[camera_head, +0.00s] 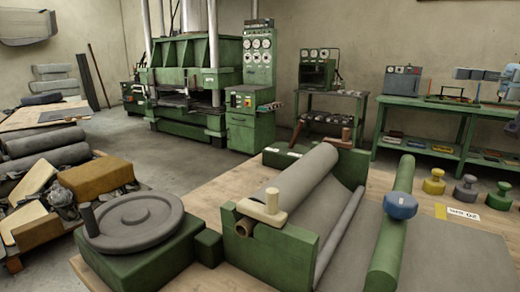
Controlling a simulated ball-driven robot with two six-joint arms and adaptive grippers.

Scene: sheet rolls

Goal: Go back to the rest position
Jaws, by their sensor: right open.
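My left gripper is not in view. At most a small cut-off part of my right gripper shows at the right edge, and its fingers cannot be made out clearly. No held thing is visible there. A grey sheet roll (300,187) lies in a green cradle (283,247) on the wooden bench. A cream T-shaped handle (262,207) sits at its near end. A green roller (392,232) with a blue knob (400,205) lies across the grey sheet (450,262).
A grey round turntable (132,219) on a green base stands at the left of the bench. Yellow (434,183), grey (465,190) and green (500,196) knobbed weights stand at the right.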

